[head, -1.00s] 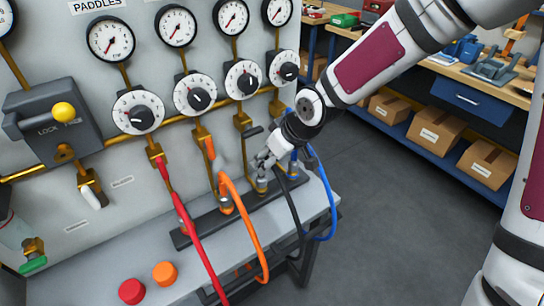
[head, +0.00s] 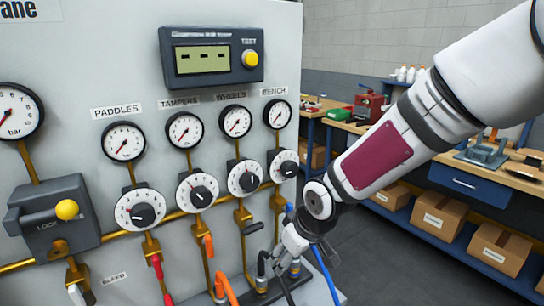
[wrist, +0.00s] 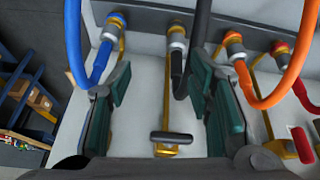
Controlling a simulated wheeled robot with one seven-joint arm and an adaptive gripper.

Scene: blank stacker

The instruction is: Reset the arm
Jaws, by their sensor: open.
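My gripper (head: 288,250) is low in front of the panel's right side, near the black hose's upper end. In the wrist view its two dark green finger pads (wrist: 158,95) are wide apart. The black hose (wrist: 178,72) runs from a metal fitting (wrist: 177,36) and passes close to the right finger, partly behind it; I cannot tell if they touch. A black lever handle (wrist: 171,137) on a brass valve shows between the fingers. Nothing is gripped. My arm reaches down from the upper right in the head view.
A blue hose (wrist: 73,45) is beside the left finger. An orange hose (wrist: 272,98) and a red-handled valve (wrist: 302,146) are to the right. The panel (head: 100,75) carries gauges, dials and a display box (head: 211,55). Shelves with cardboard boxes (head: 437,218) stand behind my arm; grey floor lies between.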

